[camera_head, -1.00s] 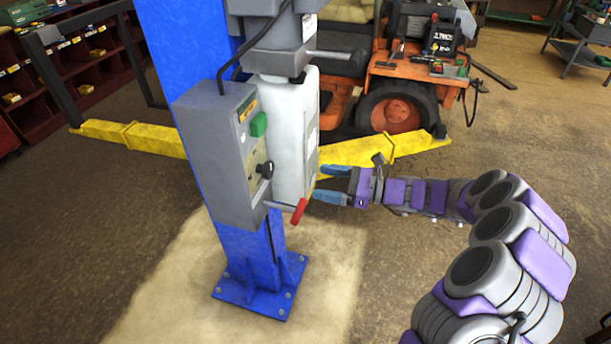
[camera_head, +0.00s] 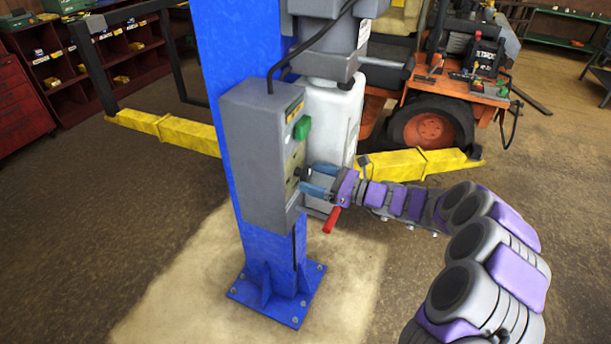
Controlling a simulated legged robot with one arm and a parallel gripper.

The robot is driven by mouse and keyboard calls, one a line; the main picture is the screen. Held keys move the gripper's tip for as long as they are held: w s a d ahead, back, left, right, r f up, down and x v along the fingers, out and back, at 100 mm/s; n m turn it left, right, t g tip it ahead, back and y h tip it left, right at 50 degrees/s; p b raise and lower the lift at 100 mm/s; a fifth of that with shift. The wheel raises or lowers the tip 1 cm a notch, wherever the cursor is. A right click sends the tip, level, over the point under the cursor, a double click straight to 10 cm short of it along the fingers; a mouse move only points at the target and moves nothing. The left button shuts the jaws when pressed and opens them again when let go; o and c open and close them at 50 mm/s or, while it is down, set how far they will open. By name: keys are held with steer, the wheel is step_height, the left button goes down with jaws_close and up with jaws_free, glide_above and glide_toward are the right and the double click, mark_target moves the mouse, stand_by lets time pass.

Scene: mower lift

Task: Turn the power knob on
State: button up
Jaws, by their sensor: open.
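The black power knob (camera_head: 302,173) sticks out from the front face of the grey control box (camera_head: 257,155) on the blue post. Its far side is partly hidden by my fingers. My gripper (camera_head: 308,179) is open, with its blue fingertips right at the knob, one above and one below it. I cannot tell whether the fingers touch the knob.
A green button (camera_head: 302,127) sits above the knob. A red-handled lever (camera_head: 332,219) sticks out just below my gripper. A white tank (camera_head: 334,118) stands behind. The yellow lift arms (camera_head: 410,163) and an orange mower (camera_head: 445,108) are farther back.

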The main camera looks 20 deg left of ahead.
steer(key=shift+a, duration=0.65)
steer(key=shift+w, duration=0.15)
steer(key=shift+d+r, duration=0.4)
steer(key=shift+d, duration=0.25)
steer(key=shift+a+f, duration=0.2)
steer(key=shift+a, duration=0.65)
steer(key=shift+c, duration=0.4)
steer(key=shift+a+f, duration=0.15)
steer(key=shift+a, duration=0.45)
steer(key=c, duration=0.3)
steer(key=shift+w+d, duration=0.1)
steer(key=shift+d, duration=0.65)
steer(key=c, duration=0.6)
